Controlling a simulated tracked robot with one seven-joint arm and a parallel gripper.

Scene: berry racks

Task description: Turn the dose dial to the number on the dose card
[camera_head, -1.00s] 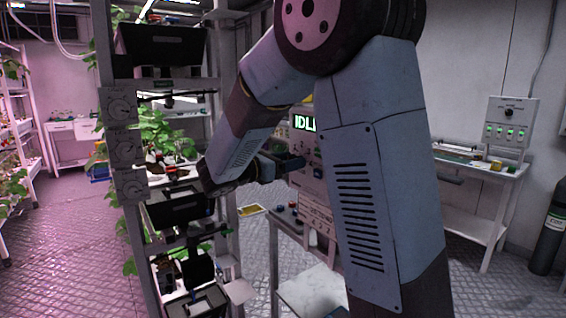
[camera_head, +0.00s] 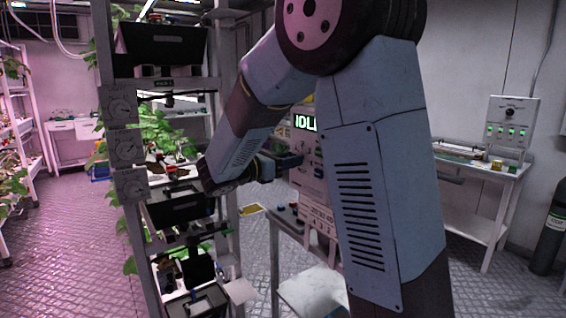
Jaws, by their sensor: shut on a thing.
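My gripper (camera_head: 290,160) reaches right, its fingertips against the front of a pale control panel (camera_head: 308,178) with a green lit display reading "IDL", the rest cut off by my arm. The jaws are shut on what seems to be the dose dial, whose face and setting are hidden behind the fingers. A pale card or label strip (camera_head: 318,216) with dark figures hangs at the panel's lower front. Its figures are too small to read surely, and I cannot tell whether it is the dose card.
A plant rack post with several white dial boxes (camera_head: 127,146) stands left of my gripper, with black trays (camera_head: 180,208) close below it. A bench (camera_head: 300,238) stands under the panel. A side table with a switch box (camera_head: 513,122) and a dark cylinder (camera_head: 552,232) are at right.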

